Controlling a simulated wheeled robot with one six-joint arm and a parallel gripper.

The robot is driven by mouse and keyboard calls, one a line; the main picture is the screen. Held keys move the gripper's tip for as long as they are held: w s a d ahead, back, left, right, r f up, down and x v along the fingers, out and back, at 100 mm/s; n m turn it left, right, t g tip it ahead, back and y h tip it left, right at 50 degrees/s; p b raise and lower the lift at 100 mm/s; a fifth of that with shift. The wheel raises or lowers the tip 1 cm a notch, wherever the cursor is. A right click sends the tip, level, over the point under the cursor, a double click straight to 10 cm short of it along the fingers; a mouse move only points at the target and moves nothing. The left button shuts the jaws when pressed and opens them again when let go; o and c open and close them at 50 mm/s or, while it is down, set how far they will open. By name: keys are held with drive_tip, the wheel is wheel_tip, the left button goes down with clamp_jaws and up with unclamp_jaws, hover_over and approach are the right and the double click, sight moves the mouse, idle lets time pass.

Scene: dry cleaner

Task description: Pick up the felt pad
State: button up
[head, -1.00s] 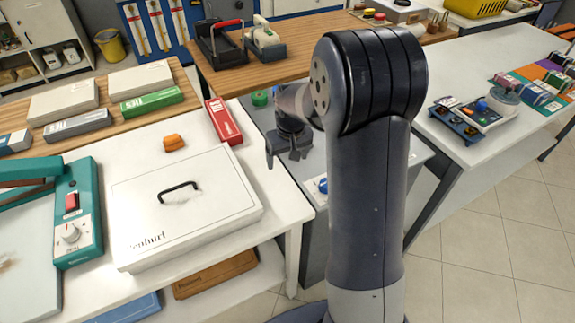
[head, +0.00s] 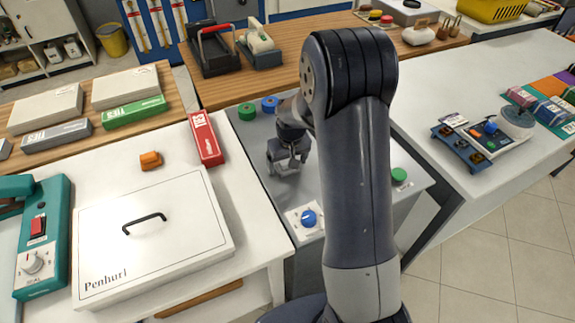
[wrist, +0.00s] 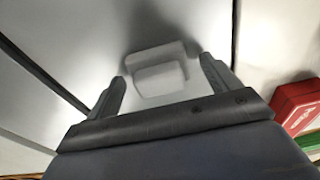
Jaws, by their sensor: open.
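A pale, rounded block, which looks like the felt pad (wrist: 160,80), lies on a smooth grey surface in the wrist view. It sits between and beyond the two fingers of my gripper (wrist: 162,70), which are spread apart with nothing held. In the head view my gripper (head: 287,166) points down over the left part of the grey table (head: 262,134). I cannot make out the pad there; the gripper and arm cover that spot. Whether the fingers are level with the pad is unclear.
A blue knob on a white plate (head: 305,220) sits at the grey table's front. Green (head: 247,111) and blue (head: 269,104) round pieces lie at its back. A red box (head: 206,138) and a white case (head: 152,240) lie on the white table to the left.

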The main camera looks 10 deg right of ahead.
sight(287, 161)
drive_tip(key=shift+c, duration=0.2)
drive_tip(key=c, duration=1)
drive_tip(key=shift+r, duration=0.1)
drive_tip(key=shift+c, duration=0.2)
wheel_tip(287, 161, up, 10)
drive_tip(key=shift+f, duration=0.1)
drive_tip(key=o, duration=0.4)
drive_tip(key=c, duration=0.3)
